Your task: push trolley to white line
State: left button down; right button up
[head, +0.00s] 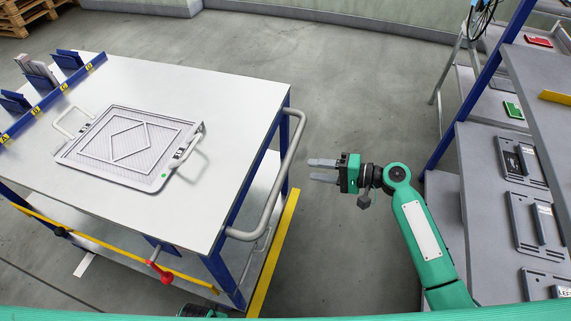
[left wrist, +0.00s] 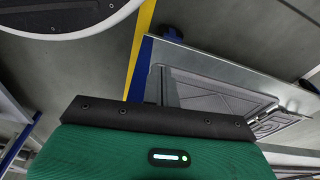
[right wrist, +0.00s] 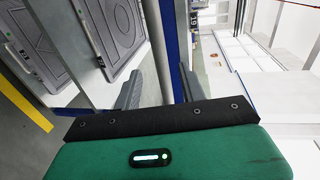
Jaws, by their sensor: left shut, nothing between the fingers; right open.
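The trolley (head: 225,105) has a white top, blue posts and a lower shelf, and stands at the left of the head view. Its grey bar handle (head: 272,192) is on its right side and also shows in the right wrist view (right wrist: 156,45). My right gripper (head: 322,170) is open just right of the handle, fingers pointing at it. In the right wrist view the bar lies between the finger directions; contact cannot be told. My left gripper (left wrist: 164,86) is shut and empty in the left wrist view. A short white strip (head: 84,263) shows on the floor.
A grey plate (head: 130,143) with a diamond pattern and two handles lies on the trolley top. A yellow strip (head: 273,255) runs beside the trolley's right side. A shelf rack (head: 470,150) with several parts stands at the right.

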aim_at(285, 167)
pick_arm(q)
jog(key=shift+s+a+f+p, duration=0.15)
jog(key=shift+s+f, duration=0.15)
jog(key=shift+f, duration=0.35)
jog(key=shift+s+a+f+p, duration=0.15)
jog(key=shift+s+f, duration=0.1)
jog(key=shift+f, duration=0.35)
pick_arm(e)
jog(key=x, duration=1)
pick_arm(q)
jog(key=shift+d, duration=0.1)
jog(key=shift+w, duration=0.1)
pick_arm(e)
grip_shut()
